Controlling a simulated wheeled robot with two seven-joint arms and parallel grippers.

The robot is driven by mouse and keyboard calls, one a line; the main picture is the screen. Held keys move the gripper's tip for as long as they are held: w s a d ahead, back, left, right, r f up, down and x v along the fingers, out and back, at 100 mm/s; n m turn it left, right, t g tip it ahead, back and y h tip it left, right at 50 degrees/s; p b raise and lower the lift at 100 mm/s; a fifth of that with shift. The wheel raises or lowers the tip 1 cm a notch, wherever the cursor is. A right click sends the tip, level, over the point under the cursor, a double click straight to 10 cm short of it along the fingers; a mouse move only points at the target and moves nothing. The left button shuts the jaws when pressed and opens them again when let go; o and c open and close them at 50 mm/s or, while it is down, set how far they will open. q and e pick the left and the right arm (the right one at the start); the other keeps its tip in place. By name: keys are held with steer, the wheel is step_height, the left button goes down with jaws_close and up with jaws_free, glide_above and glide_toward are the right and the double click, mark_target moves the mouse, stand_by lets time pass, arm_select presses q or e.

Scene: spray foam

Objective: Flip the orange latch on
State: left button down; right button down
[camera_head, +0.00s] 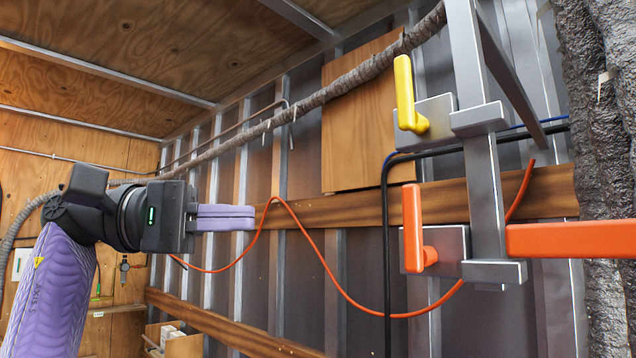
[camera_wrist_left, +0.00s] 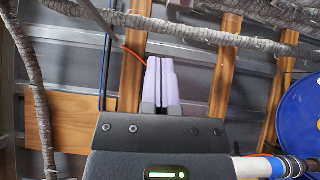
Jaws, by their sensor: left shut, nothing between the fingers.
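The orange latch (camera_head: 413,228) is an upright handle on a grey metal box, in the right half of the head view. Its handle points up, with a short orange pivot at its lower right. I cannot make it out in the left wrist view. My left gripper (camera_head: 252,217) is shut and empty, to the left of the latch and apart from it, at about the same height in the picture. Its two lilac fingers lie together and also show in the left wrist view (camera_wrist_left: 159,62). My right gripper is not in view.
A yellow latch (camera_head: 405,92) stands above the orange one on the same metal frame (camera_head: 486,180). An orange bar (camera_head: 570,239) juts out at the right. An orange cable (camera_head: 330,270) and a black cable (camera_head: 387,250) hang before the wall. A blue drum (camera_wrist_left: 302,112) shows in the wrist view.

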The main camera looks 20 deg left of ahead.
arm_select(q)
steer(key=p, duration=0.1)
glide_toward(419, 228)
steer(key=w+d+r, duration=0.1)
steer(key=w+r, duration=0.1)
steer(key=w, duration=0.4)
steer(key=d, duration=0.1)
steer(key=s+d, duration=0.1)
steer(key=d, duration=0.2)
steer(key=shift+s, duration=0.3)
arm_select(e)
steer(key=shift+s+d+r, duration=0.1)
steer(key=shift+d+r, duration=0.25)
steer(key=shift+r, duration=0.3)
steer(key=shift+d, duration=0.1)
